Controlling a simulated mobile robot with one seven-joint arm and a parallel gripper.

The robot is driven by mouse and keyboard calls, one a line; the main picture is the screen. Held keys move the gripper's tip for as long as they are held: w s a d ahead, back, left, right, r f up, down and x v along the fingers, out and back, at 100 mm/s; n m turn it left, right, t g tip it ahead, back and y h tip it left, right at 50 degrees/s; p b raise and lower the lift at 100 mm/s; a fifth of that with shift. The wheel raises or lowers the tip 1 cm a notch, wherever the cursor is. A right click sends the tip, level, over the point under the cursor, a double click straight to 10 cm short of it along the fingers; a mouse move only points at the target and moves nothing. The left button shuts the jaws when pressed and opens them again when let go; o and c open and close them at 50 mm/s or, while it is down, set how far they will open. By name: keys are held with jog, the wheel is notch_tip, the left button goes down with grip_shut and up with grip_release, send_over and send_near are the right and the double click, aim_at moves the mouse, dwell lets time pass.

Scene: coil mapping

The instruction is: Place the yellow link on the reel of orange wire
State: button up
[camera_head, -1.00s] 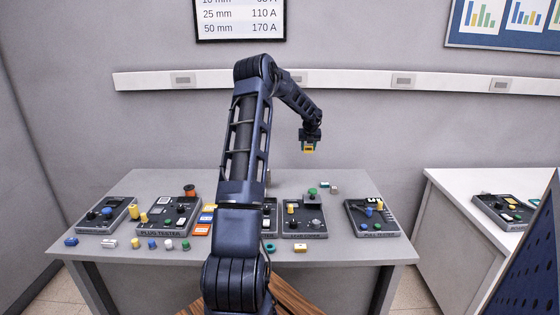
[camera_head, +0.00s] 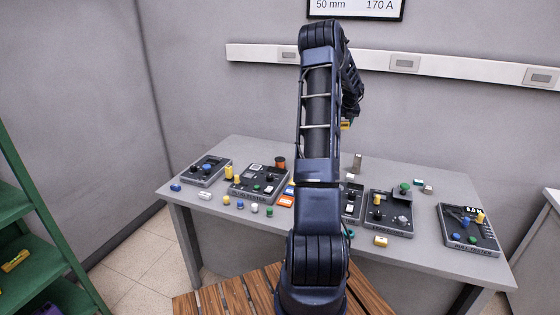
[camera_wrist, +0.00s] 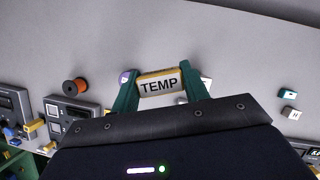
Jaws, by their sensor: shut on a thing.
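My gripper (camera_wrist: 160,92) is shut on the yellow link (camera_wrist: 158,85), a yellow-edged block with a white face marked TEMP, held between two green fingers. In the head view the link (camera_head: 346,125) shows as a small yellow patch high above the table, mostly behind my arm. The reel of orange wire (camera_wrist: 75,86) stands on the table, left of my gripper and apart from it in the wrist view. In the head view the reel (camera_head: 280,162) is at the table's back, behind the plug tester.
Several dark tester panels stand along the table (camera_head: 320,160), among them the plug tester (camera_head: 258,184) and the pull tester (camera_head: 468,229). Small coloured pieces lie along the front edge. A green shelf (camera_head: 30,235) stands at far left. The table's back strip is mostly bare.

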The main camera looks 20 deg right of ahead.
jog(key=w+a+r+n, duration=0.1)
jog(key=w+a, duration=0.3)
jog(key=a, duration=0.3)
jog(key=w+a+r+n, duration=0.1)
jog(key=w+a, duration=0.3)
jog(key=a, duration=0.3)
jog(key=n+y, duration=0.2)
jog(key=n, duration=0.1)
send_over(279, 158)
jog(key=s, duration=0.1)
notch_tip(279, 158, down, 19)
jog(key=shift+f, duration=0.1)
jog(key=shift+f, duration=0.1)
jog(key=o, duration=1)
